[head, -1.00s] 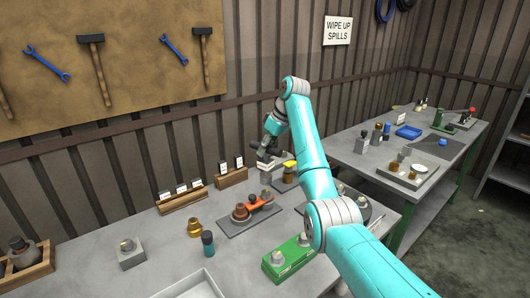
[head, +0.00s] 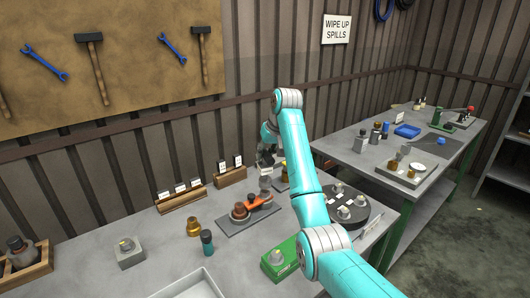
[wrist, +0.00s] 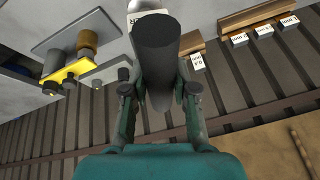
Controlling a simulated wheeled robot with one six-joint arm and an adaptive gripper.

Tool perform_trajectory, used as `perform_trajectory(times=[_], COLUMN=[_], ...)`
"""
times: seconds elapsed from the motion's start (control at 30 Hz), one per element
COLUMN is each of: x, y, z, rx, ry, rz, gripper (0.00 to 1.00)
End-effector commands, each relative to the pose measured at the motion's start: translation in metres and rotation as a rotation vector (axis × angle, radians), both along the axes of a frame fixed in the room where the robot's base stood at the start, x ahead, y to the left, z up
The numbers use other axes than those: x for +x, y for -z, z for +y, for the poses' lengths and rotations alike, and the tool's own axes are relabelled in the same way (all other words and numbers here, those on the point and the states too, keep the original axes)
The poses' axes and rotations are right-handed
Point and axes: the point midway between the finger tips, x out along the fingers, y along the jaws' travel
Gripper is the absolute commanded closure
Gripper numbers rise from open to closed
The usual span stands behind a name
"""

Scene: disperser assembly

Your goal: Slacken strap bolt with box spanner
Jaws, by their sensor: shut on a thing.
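My gripper (head: 267,155) is over the back of the near bench, partly behind my arm. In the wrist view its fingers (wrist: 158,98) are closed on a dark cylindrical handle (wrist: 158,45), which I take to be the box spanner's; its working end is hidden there. In the head view a grey piece (head: 265,171) shows just below the gripper, above the orange strap fixture. The orange strap (head: 257,203) lies on a dark plate beside a red-brown round part (head: 239,211). Whether the spanner touches any bolt, I cannot tell. A yellow strap (wrist: 65,75) with bolt heads shows in the wrist view.
Around the strap fixture stand a brass part (head: 193,227), a dark bottle (head: 207,242), a green block (head: 280,260) and a round dark tray (head: 335,218). Labelled wooden racks (head: 182,200) stand along the back. A white tray (head: 190,292) is at the front.

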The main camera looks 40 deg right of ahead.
Motion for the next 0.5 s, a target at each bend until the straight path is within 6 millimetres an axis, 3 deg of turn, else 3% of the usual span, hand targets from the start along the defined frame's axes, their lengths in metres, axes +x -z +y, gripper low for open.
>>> perform_trajectory(times=[0.5], x=[0.0013], y=[0.0059], z=[0.0022], rx=[-0.001], ry=[0.632], rz=[-0.002], gripper=[1.0])
